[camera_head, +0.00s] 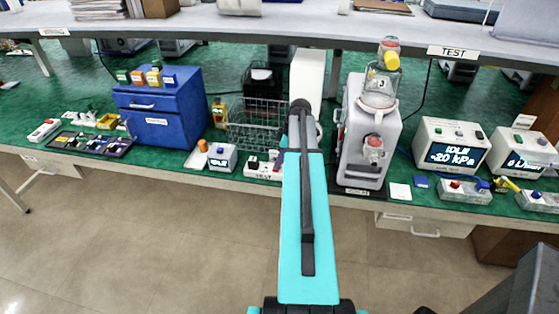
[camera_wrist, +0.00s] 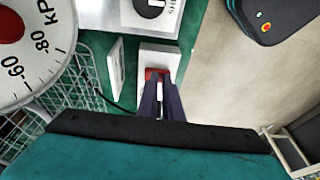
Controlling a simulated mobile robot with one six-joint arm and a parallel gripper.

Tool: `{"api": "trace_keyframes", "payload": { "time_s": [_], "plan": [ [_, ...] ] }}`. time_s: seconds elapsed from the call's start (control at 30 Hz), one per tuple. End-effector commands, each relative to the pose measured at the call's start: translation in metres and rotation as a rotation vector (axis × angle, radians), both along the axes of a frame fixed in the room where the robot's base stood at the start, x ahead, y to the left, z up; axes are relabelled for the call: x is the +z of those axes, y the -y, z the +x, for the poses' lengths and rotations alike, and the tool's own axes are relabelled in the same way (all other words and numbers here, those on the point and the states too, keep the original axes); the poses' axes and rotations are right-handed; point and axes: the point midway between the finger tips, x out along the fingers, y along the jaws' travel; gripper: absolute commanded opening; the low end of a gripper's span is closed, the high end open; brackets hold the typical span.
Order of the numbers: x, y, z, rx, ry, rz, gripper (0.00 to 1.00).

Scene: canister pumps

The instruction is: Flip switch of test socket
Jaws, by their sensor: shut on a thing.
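The test socket (camera_head: 263,173) is a white block marked TEST at the front edge of the green bench. My arm hides its right end in the head view. In the wrist view the white socket (camera_wrist: 158,56) lies just beyond my fingers, with its red switch (camera_wrist: 153,73) at the fingertips. My gripper (camera_wrist: 158,79) has its two dark fingers close together and shut on the red switch. The fingers cover part of the switch, so I cannot tell which way it is tipped.
A wire basket (camera_head: 256,122) stands behind the socket, and a pump with a glass canister (camera_head: 366,130) stands to the right. A round gauge (camera_wrist: 30,40) fills the upper left of the wrist view.

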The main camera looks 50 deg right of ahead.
Motion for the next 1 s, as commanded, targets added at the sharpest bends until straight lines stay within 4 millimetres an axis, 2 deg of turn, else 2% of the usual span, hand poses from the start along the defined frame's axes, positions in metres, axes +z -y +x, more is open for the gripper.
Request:
{"api": "trace_keyframes", "payload": {
  "time_s": [0.03, 0.37, 0.77, 1.0],
  "plan": [
    [-0.002, -0.005, 0.001, 0.005, -0.002, 0.012, 0.0],
    [0.002, -0.007, 0.003, 0.008, 0.002, 0.015, 0.0],
    [0.045, -0.002, 0.003, 0.006, 0.001, 0.002, 0.0],
    [0.061, 0.003, -0.002, 0.004, 0.002, 0.001, 0.0]
  ]
}}
